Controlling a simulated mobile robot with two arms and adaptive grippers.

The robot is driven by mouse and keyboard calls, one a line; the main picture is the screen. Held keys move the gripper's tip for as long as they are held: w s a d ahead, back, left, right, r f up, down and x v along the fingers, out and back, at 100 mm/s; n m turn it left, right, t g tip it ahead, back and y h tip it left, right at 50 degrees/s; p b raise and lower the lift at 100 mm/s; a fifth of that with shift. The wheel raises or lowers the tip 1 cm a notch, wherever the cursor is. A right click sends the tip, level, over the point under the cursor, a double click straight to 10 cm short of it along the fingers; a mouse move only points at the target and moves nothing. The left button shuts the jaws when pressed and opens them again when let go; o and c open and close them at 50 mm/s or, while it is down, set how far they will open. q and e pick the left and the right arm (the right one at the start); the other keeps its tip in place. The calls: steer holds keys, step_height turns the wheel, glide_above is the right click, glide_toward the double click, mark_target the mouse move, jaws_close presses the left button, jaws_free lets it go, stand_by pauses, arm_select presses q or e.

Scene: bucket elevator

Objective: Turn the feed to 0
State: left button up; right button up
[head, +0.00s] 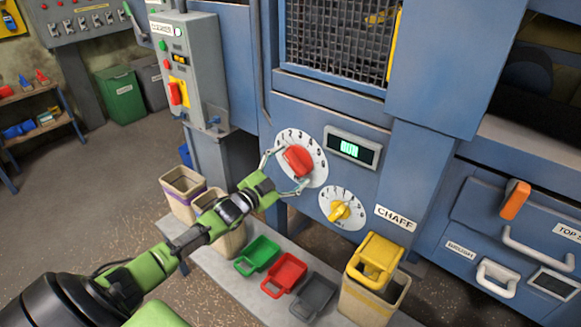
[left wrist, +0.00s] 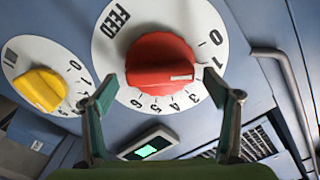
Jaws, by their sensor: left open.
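The feed dial is a white disc (head: 318,152) with a red knob (head: 298,161) on the blue machine front. In the left wrist view, the red knob (left wrist: 160,60) fills the middle of the disc lettered FEED (left wrist: 117,18). A pale mark on the knob points toward the low numbers, roughly by 2; the exact value is hard to tell. My left gripper (head: 289,168) is open, its fingers on either side of the knob. In the left wrist view, the gripper's fingers (left wrist: 161,91) stand apart, with no clear contact on the knob. My right gripper is not in view.
A smaller dial with a yellow knob (head: 340,211) sits below right. A green-lit display (head: 350,148) reads RUN. A grey control box (head: 198,80) stands left. Green (head: 257,255), red (head: 284,274) and grey scoops (head: 314,297) and a yellow-topped bin (head: 372,285) are below.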

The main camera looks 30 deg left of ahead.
arm_select(q)
steer(key=c, duration=1.1)
steer(key=n+p, duration=0.1)
steer(key=n, duration=0.1)
steer(key=shift+r+n, duration=0.15)
steer(key=shift+n, duration=0.25)
steer(key=shift+c, duration=0.2)
steer(key=shift+a+n, duration=0.1)
steer(key=shift+n, duration=1.2)
steer(key=o, duration=1.1)
steer(key=shift+o, duration=0.2)
